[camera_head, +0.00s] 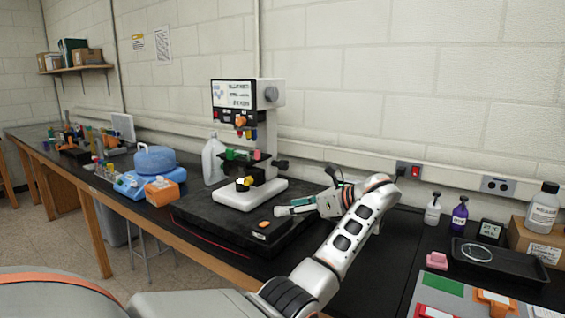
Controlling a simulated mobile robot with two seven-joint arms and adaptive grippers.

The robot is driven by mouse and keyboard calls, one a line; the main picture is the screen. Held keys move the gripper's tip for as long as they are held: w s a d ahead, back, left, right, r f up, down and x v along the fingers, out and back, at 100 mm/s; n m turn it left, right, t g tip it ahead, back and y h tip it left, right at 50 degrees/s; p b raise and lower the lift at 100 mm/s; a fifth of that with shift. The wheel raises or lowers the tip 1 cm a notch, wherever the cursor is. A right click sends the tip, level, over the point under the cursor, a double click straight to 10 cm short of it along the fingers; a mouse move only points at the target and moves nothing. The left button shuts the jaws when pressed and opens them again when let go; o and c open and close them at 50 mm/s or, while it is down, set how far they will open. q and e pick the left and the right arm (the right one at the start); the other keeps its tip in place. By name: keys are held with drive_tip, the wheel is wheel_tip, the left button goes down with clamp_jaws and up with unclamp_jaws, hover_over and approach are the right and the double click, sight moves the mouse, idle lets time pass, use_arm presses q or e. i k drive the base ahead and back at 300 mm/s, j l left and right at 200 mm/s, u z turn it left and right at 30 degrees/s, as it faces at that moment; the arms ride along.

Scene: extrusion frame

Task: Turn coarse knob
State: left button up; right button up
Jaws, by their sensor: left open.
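A white microscope (266,135) with a display panel stands on a black platform (205,212) on the bench. A dark knob (280,164) sticks out from the right side of its stage area, and a round grey knob (271,94) sits high on its right side. I cannot tell for certain which is the coarse knob. My left gripper (284,207) is open and empty, low over the platform at the right of the microscope's white base. Its fingers point left, and it is apart from both knobs. My right gripper is not in view.
A blue-lidded device (154,160), an orange box (161,191) and a white jug (213,160) stand left of the microscope. To the right are small bottles (459,215), a black tray (499,262) and a cardboard box (535,240). The wall is close behind.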

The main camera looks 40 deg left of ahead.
sight(284, 165)
drive_tip(key=i+j, duration=1.1)
drive_tip(key=j, duration=0.15)
